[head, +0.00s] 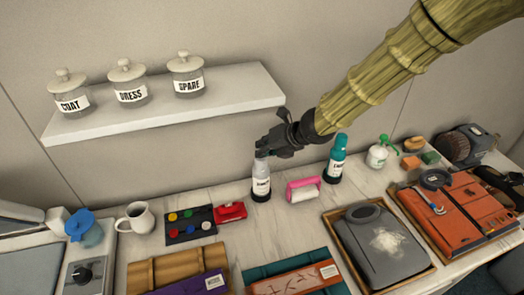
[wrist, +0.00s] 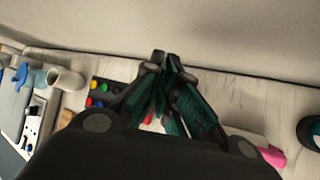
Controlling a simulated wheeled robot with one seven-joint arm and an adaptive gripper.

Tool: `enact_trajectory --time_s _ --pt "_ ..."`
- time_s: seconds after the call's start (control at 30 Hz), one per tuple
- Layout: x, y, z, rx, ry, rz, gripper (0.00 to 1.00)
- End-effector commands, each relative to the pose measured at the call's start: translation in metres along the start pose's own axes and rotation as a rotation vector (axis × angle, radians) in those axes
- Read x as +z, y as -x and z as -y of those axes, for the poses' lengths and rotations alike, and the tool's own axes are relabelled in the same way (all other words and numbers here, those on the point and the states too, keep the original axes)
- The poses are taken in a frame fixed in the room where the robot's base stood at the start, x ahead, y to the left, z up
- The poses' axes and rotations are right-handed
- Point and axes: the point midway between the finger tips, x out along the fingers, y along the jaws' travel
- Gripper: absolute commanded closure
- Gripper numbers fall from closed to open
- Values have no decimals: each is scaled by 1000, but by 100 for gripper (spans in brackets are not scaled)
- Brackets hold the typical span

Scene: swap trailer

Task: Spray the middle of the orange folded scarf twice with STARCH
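My gripper (head: 266,150) is at the top of a pale spray bottle (head: 261,183), which stands upright on a dark round base; I cannot tell whether they touch. In the wrist view my gripper's fingers (wrist: 163,60) come together at the tips with nothing visible between them, and the pale bottle is hidden. A teal bottle (head: 337,160) stands on a similar base to the right. Both bottle labels are too small to read. An orange patterned folded cloth (head: 290,285) with a white tag lies on a teal one at the front edge.
A red object (head: 230,211), a paint palette (head: 190,224) and a white mug (head: 137,218) are to the left. A purple folded cloth (head: 180,286) and a grey garment in a tray (head: 383,245) flank the orange cloth. A shelf (head: 200,112) holds three jars.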

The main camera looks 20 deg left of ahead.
Motion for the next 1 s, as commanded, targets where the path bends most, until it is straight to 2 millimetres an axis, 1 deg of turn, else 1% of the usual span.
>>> enact_trajectory --time_s 0.03,0.37,0.57,1.0 --pt "-7 -2 1 -4 -1 -13 100" --pt "-6 -1 0 -3 -3 -12 100" --pt "1 8 -6 -3 -3 -10 100" --pt "22 34 -24 -2 -2 -2 100"
